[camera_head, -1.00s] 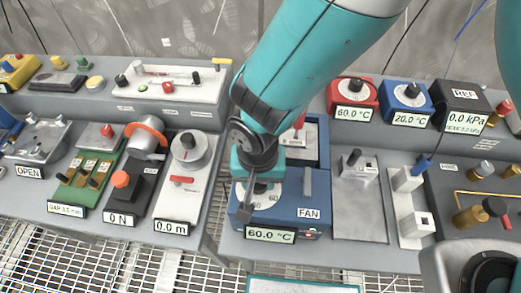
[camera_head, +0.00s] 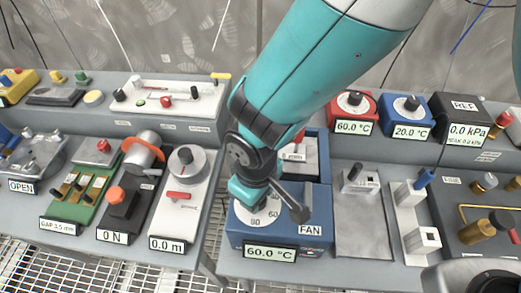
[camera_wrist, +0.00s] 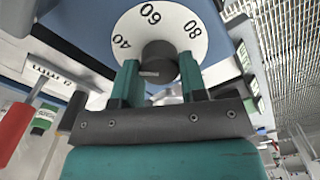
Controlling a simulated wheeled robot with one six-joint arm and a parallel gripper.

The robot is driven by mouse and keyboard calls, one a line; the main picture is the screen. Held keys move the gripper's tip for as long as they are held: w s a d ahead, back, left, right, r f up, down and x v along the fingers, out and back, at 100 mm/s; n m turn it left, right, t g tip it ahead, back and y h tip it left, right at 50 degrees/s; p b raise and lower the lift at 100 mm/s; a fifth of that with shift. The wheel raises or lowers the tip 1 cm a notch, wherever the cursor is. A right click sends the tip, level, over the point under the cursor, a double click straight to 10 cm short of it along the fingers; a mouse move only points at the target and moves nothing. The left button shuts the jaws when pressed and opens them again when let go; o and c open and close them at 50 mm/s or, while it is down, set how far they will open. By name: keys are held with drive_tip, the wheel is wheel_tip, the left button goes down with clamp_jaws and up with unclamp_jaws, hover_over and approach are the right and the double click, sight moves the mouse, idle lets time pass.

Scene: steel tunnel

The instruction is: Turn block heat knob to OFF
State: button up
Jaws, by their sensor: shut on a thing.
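The blue heat block (camera_head: 275,236) stands on the front bench with a FAN label and a display (camera_head: 270,253) reading 60.0 °C. Its white dial (camera_head: 268,212) is partly hidden behind my gripper (camera_head: 256,203). In the wrist view the dial (camera_wrist: 190,22) shows the marks 40, 60 and 80. The dark round knob (camera_wrist: 159,62) is at its middle, between the teal fingers of my gripper (camera_wrist: 157,78). My gripper is shut on this knob. The knob's pointer cannot be made out, and the OFF mark is not visible.
A red box (camera_head: 352,112) reading 60.0 °C and a blue box (camera_head: 405,115) reading 20.0 °C stand on the raised shelf behind. A grey plate (camera_head: 362,225) lies right of the heat block. A white 0.0 m unit (camera_head: 176,212) stands left, across a gap.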

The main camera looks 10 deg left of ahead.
drive_tip(key=n, duration=0.4)
drive_tip(key=shift+n, duration=0.3)
drive_tip(key=n, duration=0.4)
drive_tip(key=shift+b, duration=0.4)
drive_tip(key=shift+n, duration=0.3)
drive_tip(key=o, duration=0.9)
drive_tip(key=shift+o, duration=0.2)
wheel_tip(320, 180, up, 18)
drive_tip(key=b, duration=0.2)
drive_tip(key=shift+f, duration=0.25)
